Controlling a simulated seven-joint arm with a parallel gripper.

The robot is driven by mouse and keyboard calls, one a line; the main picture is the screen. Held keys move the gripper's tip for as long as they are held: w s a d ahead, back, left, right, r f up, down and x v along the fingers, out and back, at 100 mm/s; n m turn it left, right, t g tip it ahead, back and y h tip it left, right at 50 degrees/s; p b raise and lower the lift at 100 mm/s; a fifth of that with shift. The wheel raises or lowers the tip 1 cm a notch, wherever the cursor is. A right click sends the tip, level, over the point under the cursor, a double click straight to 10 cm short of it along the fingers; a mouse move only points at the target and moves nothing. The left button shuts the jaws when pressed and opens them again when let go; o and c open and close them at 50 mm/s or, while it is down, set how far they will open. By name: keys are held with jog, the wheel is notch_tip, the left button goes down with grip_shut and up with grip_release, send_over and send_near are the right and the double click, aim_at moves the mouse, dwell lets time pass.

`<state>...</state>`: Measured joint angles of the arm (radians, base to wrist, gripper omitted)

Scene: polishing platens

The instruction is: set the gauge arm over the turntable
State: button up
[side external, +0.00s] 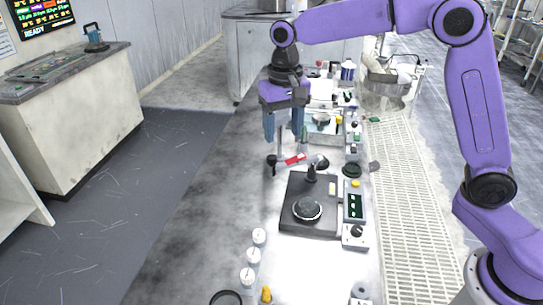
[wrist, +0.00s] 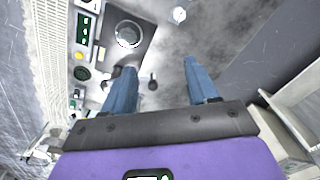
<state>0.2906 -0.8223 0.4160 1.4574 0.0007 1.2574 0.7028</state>
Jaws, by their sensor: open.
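The turntable (side external: 307,208) is a dark disc with a pale rim on a square dark base (side external: 325,188). It also shows at the top of the wrist view (wrist: 128,35). What looks like the gauge arm (side external: 295,159), a bar with a red section and dark ends, lies crosswise behind the base, clear of the disc. In the wrist view its dark knob end (wrist: 152,76) shows between the fingers, and the left finger hides part of it. My gripper (side external: 284,135) is open and empty, fingers down, above and behind the bar. Its blue fingers (wrist: 162,70) stand apart; contact is not visible.
A control box with a green display (side external: 355,205) stands right of the base. Several white-topped cups (side external: 253,256) stand at the front left. A dark post (side external: 311,173) rises at the base's back edge. The bench left of the base is clear.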

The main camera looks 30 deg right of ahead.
jog(key=w+d+f+m, duration=0.25)
jog(key=w+m, duration=0.35)
jog(key=w, duration=0.5)
jog(key=m, duration=0.4)
send_near(271, 158)
notch_tip(271, 158, down, 9)
jog(key=shift+w+f, duration=0.1)
jog(key=shift+f, duration=0.05)
grip_shut()
